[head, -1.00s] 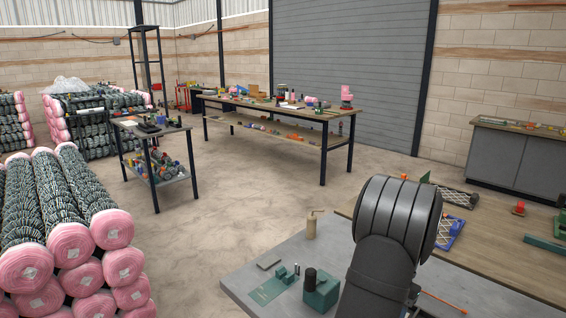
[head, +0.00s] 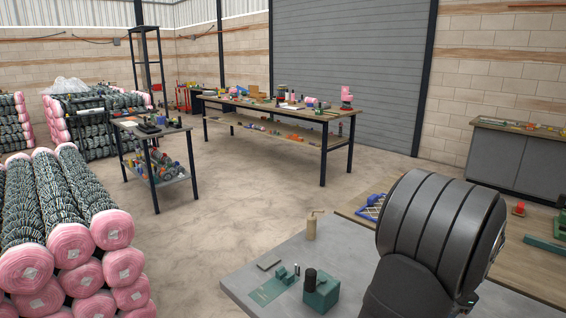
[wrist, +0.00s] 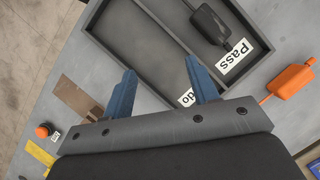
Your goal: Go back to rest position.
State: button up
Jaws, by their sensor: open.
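My gripper (wrist: 162,88) shows in the wrist view with its two blue fingers well apart and nothing between them. It is above a grey two-compartment tray (wrist: 140,52). A black item (wrist: 211,24) lies in the right compartment. In the head view my arm hides the gripper and the tray.
An orange item (wrist: 291,79) lies right of the tray. A red button (wrist: 43,132) is at the left. In the head view a green block (head: 321,291) and a tan cylinder (head: 311,227) stand on the grey table (head: 270,246).

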jog(key=s+d+m+t+h, duration=0.1)
jog(key=s+d+m+t, duration=0.2)
jog(key=s+m, duration=0.7)
jog(key=s+d, duration=0.2)
jog(key=shift+s+d+r+t, duration=0.25)
jog(key=shift+d+r+t, duration=0.05)
jog(key=shift+d+r, duration=0.1)
jog(key=o, duration=1)
jog(key=w+a+r+m+g+h, duration=0.1)
jog(key=w+a+r+h, duration=0.1)
jog(key=w+a+r, duration=0.6)
jog(key=w+a+r+g+h, duration=0.1)
jog(key=w+a+r+g, duration=0.1)
jog(key=w+a+r, duration=0.6)
jog(key=f, duration=0.4)
jog(key=w+d+f, duration=0.1)
jog(key=f, duration=0.3)
jog(key=w+f, duration=0.1)
jog(key=f, duration=0.4)
jog(key=shift+d, duration=0.15)
notch_tip(320, 180, up, 10)
